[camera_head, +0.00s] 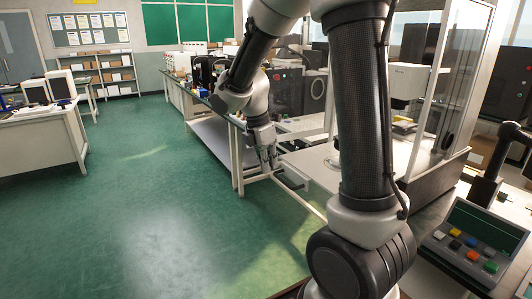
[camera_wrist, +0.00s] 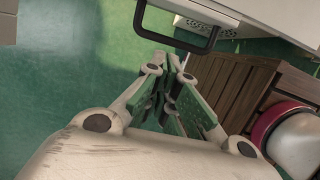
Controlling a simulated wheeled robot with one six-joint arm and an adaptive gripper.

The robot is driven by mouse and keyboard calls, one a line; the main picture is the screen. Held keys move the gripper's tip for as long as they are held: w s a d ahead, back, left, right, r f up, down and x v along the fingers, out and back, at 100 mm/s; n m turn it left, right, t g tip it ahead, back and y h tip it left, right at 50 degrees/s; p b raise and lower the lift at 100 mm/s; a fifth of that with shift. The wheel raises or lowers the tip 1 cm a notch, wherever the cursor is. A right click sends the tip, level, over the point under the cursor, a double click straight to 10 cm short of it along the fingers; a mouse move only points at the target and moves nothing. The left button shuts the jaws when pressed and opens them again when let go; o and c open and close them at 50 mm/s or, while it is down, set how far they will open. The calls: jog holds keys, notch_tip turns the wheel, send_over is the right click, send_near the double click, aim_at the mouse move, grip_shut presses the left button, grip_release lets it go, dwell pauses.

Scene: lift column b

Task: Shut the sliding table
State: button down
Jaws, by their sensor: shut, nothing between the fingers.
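The sliding table (camera_head: 314,168) is a pale flat slab at the front of a tall machine with clear panels. It appears to stick out towards the aisle, and my arm hides part of it. In the wrist view a pale panel (camera_wrist: 262,14) at the top right carries a black U-shaped handle (camera_wrist: 181,45). My gripper (camera_head: 270,168) is at the slab's left front side, pointing down. In the wrist view my gripper (camera_wrist: 170,68) is shut and empty, its tips close to the handle's bar. I cannot tell whether they touch it.
A control box (camera_head: 474,240) with coloured buttons stands at the lower right. A white bench (camera_head: 40,140) stands at the left, and open green floor (camera_head: 150,200) lies between. A brown slatted piece (camera_wrist: 238,90) and a red-and-white round object (camera_wrist: 290,138) are right of my gripper.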

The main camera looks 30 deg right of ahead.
aim_at(280, 178)
jog(key=d+f, duration=0.3)
jog(key=shift+d+f, duration=0.3)
jog(key=shift+f, duration=0.05)
jog(key=shift+d, duration=0.7)
